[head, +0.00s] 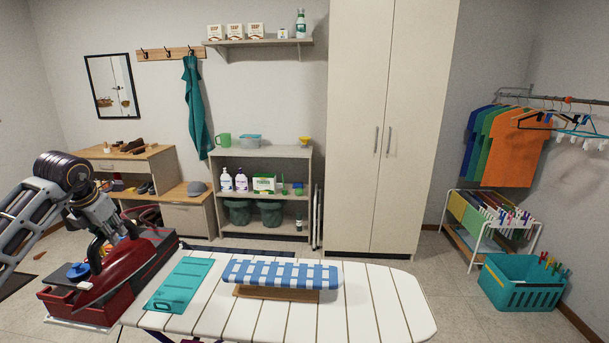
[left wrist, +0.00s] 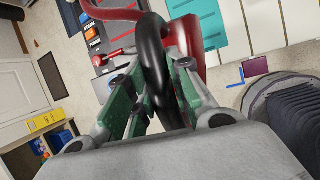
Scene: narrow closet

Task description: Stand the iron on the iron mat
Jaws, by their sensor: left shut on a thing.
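The iron (head: 128,262) is red and sits over its dark red station (head: 70,305) at the left end of the ironing board. I cannot tell whether it rests on the station or is slightly above it. My left gripper (head: 98,262) reaches down onto the iron from the left. In the left wrist view, my left gripper (left wrist: 155,88) is shut around the black iron handle (left wrist: 152,50). The iron mat (head: 182,284) is teal, flat and empty on the board, just right of the iron; part of it shows in the left wrist view (left wrist: 205,22). My right gripper is not in view.
The white slatted ironing board (head: 375,300) has free room on its right. A blue checked sleeve board (head: 280,274) stands right of the mat. Shelves (head: 262,152) and a tall cupboard (head: 375,190) stand behind. A teal basket (head: 520,290) is at far right.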

